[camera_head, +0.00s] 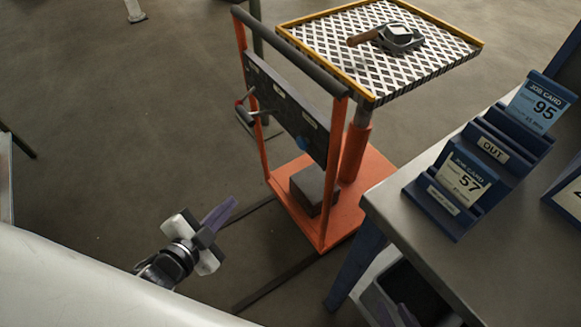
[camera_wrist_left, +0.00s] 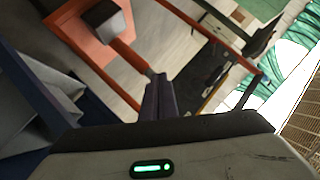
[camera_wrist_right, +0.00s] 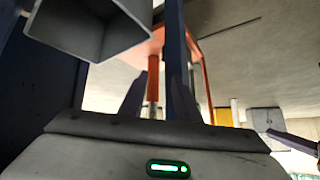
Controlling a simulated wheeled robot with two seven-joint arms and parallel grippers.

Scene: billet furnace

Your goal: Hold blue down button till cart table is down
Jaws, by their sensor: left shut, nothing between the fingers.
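The orange cart (camera_head: 345,215) stands left of the workbench. Its lattice-topped cart table (camera_head: 345,45) is raised on a post well above the orange base. The cart's dark panel (camera_head: 288,110) carries a lever on its left and a small blue button (camera_head: 302,143) near its lower right. My left gripper (camera_head: 228,208) is shut and empty, left of the cart and apart from the panel. Its closed fingers (camera_wrist_left: 158,98) point toward the cart in the left wrist view. My right gripper (camera_wrist_right: 158,97) is open, low beside the bench; its fingers (camera_head: 393,305) partly show in the head view.
A metal tool with a brown handle (camera_head: 365,36) lies on the cart table. The workbench (camera_head: 400,195) at right holds blue card racks (camera_head: 480,165) with job cards. A grey box (camera_head: 310,190) sits on the cart base.

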